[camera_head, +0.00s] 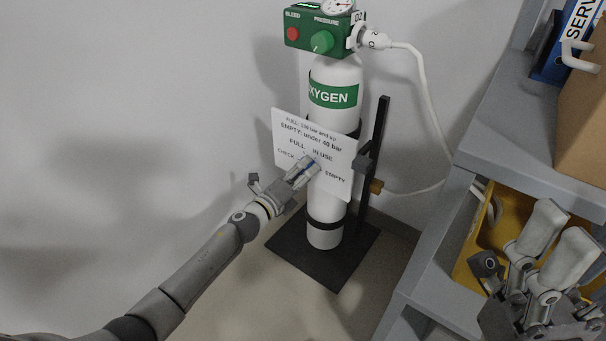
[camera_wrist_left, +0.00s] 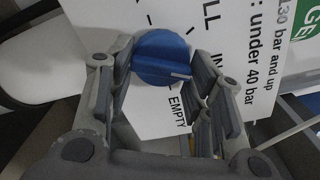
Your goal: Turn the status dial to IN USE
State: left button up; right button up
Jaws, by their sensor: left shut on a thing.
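A blue round status dial (camera_wrist_left: 157,50) sits on a white sign plate (camera_head: 330,184) hung in front of the oxygen cylinder (camera_head: 326,212). The plate reads FULL, IN USE, CHECK and EMPTY around the dial. My left gripper (camera_head: 312,165) is at the plate and shut on the dial, with one finger on each side in the left wrist view (camera_wrist_left: 160,80). The dial's white mark points to the lower right there; a finger hides part of the lettering, so I cannot tell which label it meets. My right gripper (camera_head: 556,246) is at the lower right, fingers apart and empty.
A green regulator box (camera_head: 322,32) with a red button and a gauge tops the cylinder, and a white hose (camera_head: 426,95) hangs from it. A grey shelf (camera_head: 510,135) with a yellow bin (camera_head: 472,246) and a cardboard box (camera_head: 585,130) stands at right.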

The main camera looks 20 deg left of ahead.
pick_arm(q)
jog(key=shift+f, duration=0.15)
dwell(0.3)
jog(key=o, duration=1)
jog(key=shift+s, duration=0.15)
jog(key=v, duration=1.1)
jog(key=shift+s+a, duration=0.1)
jog(key=shift+s, duration=0.3)
